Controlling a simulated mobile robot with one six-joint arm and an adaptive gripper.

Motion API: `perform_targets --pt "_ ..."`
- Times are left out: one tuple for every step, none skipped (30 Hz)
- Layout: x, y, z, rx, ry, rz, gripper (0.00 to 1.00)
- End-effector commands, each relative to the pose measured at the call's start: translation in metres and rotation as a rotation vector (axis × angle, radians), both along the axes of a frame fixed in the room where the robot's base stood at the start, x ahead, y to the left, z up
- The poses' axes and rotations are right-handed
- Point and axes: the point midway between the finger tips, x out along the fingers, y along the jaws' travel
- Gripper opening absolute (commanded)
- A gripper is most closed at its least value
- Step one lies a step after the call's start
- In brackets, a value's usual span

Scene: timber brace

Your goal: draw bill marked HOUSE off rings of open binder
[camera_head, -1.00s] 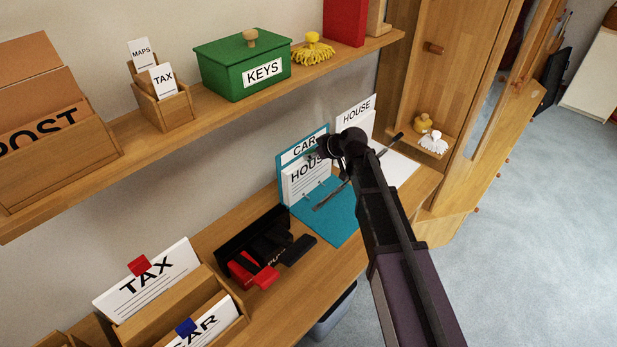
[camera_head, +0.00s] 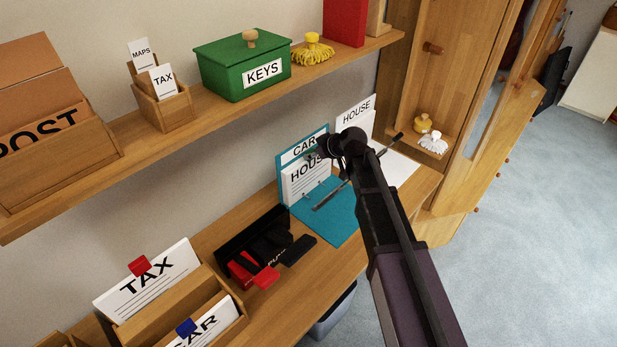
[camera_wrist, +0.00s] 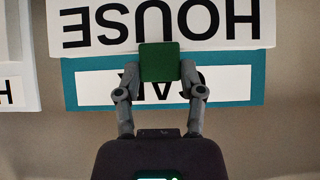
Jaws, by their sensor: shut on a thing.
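The teal binder (camera_head: 330,218) lies open on the desk, its upright cover labelled CAR. The white HOUSE bill (camera_head: 300,183) stands against that cover, with rings near its lower edge. Whether the rings still run through the bill is too small to tell. In the wrist view the HOUSE bill (camera_wrist: 225,22) appears upside down, in front of the CAR label (camera_wrist: 230,85). My gripper (camera_wrist: 158,65) is shut on the green tab (camera_wrist: 158,62) at the bill's edge.
Another HOUSE card (camera_head: 355,112) stands behind my wrist, near white paper (camera_head: 398,168). A black tray (camera_head: 250,238) with red and black items sits left of the binder. The shelf (camera_head: 215,112) overhangs behind. A TAX file box (camera_head: 160,310) stands at front left.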

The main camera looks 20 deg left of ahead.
Motion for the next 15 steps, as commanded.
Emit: perform_targets --pt "0.0001 0.0 0.0004 0.002 -0.001 0.0 0.0" --pt "0.0 -0.0003 0.0003 0.002 -0.001 0.0 0.0" --pt "-0.0003 -0.0008 0.0004 0.001 0.0 0.0 0.0" --pt "-0.0005 -0.0012 0.0003 0.001 0.0 0.0 0.0" --pt "-0.0007 -0.0016 0.0003 0.001 0.0 0.0 0.0" --pt "-0.0009 -0.0022 0.0003 0.001 0.0 0.0 0.0" --pt "-0.0011 -0.0026 0.0003 0.001 0.0 0.0 0.0" --pt "-0.0013 -0.003 0.0004 0.001 0.0 0.0 0.0" --pt "-0.0016 -0.0036 0.0004 0.001 0.0 0.0 0.0" --pt "-0.0018 -0.004 0.0004 0.001 0.0 0.0 0.0" --pt "-0.0019 -0.0044 0.0004 0.001 0.0 0.0 0.0" --pt "-0.0023 -0.0049 0.0004 0.001 0.0 0.0 0.0" --pt "-0.0024 -0.0053 0.0003 0.001 0.0 0.0 0.0" --pt "-0.0026 -0.0056 0.0004 0.001 0.0 0.0 0.0" --pt "-0.0028 -0.0062 0.0004 0.001 0.0 0.0 0.0"
